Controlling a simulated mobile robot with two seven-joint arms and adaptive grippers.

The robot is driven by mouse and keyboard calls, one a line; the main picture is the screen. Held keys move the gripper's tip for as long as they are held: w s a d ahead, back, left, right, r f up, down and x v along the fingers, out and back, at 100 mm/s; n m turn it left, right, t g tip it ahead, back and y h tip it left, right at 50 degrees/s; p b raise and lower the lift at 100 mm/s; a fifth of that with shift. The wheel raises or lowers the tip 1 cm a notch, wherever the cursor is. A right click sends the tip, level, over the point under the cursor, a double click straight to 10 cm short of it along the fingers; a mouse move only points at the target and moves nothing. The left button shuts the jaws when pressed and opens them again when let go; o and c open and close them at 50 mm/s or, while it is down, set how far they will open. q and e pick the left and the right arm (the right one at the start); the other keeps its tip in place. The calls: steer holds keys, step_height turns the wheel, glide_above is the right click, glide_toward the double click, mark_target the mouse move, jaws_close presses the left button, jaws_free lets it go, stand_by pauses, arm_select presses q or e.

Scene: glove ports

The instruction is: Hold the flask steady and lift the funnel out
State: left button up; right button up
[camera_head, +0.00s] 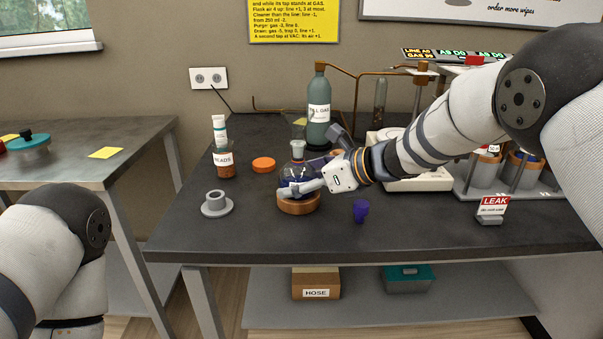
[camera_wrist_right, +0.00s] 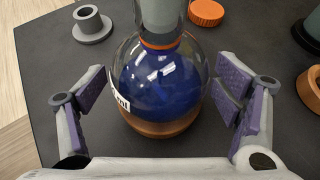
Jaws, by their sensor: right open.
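The round glass flask (camera_head: 297,172) holds dark blue liquid and sits upright in a brown ring (camera_head: 298,206) on the dark bench. In the right wrist view the flask (camera_wrist_right: 160,85) has an orange band at its neck, with a pale grey translucent piece (camera_wrist_right: 158,14) above it. I cannot tell whether this piece is the funnel; its top is cut off. My right gripper (camera_head: 307,160) is open, with one finger on each side of the flask; gaps show between the pads and the glass in the wrist view (camera_wrist_right: 160,92). My left gripper is out of view.
A grey flanged piece (camera_head: 216,204), an orange cap (camera_head: 263,164) and a beads jar (camera_head: 224,162) stand left of the flask. A green gas bottle (camera_head: 319,108) stands behind. A purple piece (camera_head: 361,210) and LEAK sign (camera_head: 493,206) lie right. The bench front is mostly clear.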

steer(key=shift+c, duration=0.6)
steer(key=c, duration=0.6)
steer(key=o, duration=0.9)
steer(key=shift+o, duration=0.2)
steer(key=v, duration=1.2)
steer(key=shift+s, duration=0.1)
steer(key=shift+c, duration=0.9)
steer(key=shift+x, duration=1.1)
steer(key=shift+c, duration=0.2)
steer(key=x, duration=1)
